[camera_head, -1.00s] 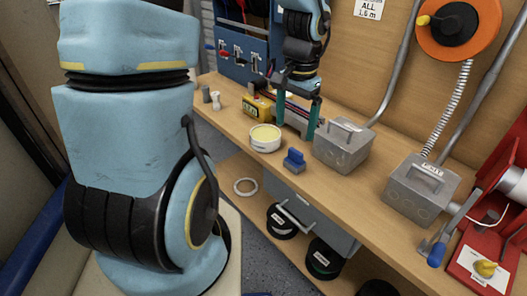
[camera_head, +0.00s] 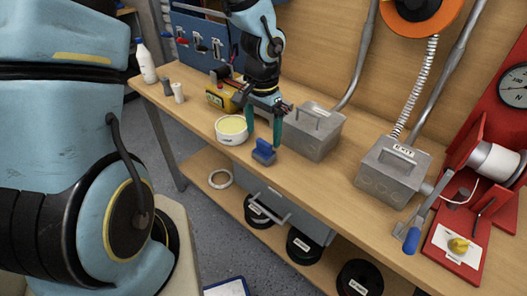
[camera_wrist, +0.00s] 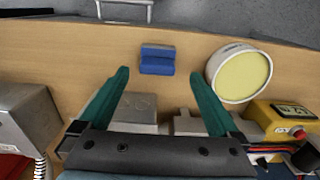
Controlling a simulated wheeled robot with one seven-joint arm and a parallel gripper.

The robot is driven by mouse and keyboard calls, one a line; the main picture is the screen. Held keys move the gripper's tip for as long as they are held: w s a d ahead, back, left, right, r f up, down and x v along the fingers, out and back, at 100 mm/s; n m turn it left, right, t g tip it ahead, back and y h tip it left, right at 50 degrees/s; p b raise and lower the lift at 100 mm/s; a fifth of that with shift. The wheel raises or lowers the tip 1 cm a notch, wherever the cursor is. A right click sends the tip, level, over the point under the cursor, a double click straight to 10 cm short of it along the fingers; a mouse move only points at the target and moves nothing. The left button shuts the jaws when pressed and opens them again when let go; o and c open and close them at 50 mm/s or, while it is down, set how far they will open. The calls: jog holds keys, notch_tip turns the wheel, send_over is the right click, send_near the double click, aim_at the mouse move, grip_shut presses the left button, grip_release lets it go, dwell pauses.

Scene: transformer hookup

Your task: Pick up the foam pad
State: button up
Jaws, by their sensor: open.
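A small blue block with a raised ridge, seemingly the foam pad (camera_head: 263,152), sits on the wooden bench near its front edge. It also shows in the wrist view (camera_wrist: 157,60), just beyond my fingertips and roughly centred between them. My gripper (camera_head: 264,138) is open, with its two teal fingers pointing down close to the blue block. In the wrist view my gripper (camera_wrist: 157,74) has nothing between its fingertips. I cannot tell the exact height of the fingertips above the bench.
A round white tin (camera_head: 231,131) with a pale yellow top stands left of the block. A grey metal box (camera_head: 312,132) stands to its right, and another grey box (camera_head: 392,170) farther right. A yellow meter (camera_head: 217,96) is behind the tin. The bench front edge is close.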

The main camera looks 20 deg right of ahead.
aim_at(264, 142)
jog(key=shift+s+f, duration=0.15)
jog(key=shift+f, duration=1.75)
jog(key=c, duration=1.5)
